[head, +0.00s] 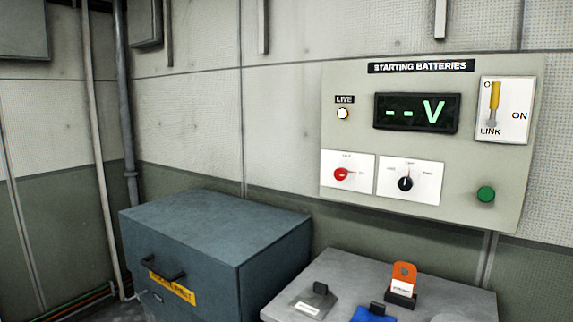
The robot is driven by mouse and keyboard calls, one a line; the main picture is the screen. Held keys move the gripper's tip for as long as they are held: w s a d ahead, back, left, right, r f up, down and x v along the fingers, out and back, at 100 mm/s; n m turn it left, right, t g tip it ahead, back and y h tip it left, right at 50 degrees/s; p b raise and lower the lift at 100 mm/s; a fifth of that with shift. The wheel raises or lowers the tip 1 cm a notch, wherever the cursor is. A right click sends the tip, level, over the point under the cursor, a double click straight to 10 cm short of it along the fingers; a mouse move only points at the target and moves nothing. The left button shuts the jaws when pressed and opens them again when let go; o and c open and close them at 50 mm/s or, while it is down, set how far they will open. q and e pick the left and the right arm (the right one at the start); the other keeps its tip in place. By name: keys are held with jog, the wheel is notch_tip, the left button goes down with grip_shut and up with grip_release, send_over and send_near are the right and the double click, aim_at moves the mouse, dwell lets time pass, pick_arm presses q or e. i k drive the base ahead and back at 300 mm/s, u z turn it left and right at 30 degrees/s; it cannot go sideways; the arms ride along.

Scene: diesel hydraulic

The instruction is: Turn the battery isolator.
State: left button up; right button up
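A grey panel headed "STARTING BATTERIES" (300,212) is not held by anything; it hangs on the wall at the right. A red rotary knob (341,174) sits on a white plate at its lower left and looks like the isolator; its small labels are blurred. A black rotary knob (405,184) with a red line above it is on the plate beside it. At the upper right a lever with a yellow handle (495,96) stands upright on a plate marked "O", "ON" and "LINK". Neither gripper is in view.
The display (416,113) reads "-- V", below it is a green button (486,194). A blue-grey box (190,222) stands left of a grey bench (340,268) holding an orange tag in a black holder (403,278) and a blue item (372,314). Space before the panel is clear.

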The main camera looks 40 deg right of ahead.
aim_at(341, 174)
jog(key=i, duration=0.75)
jog(key=z, duration=3.05)
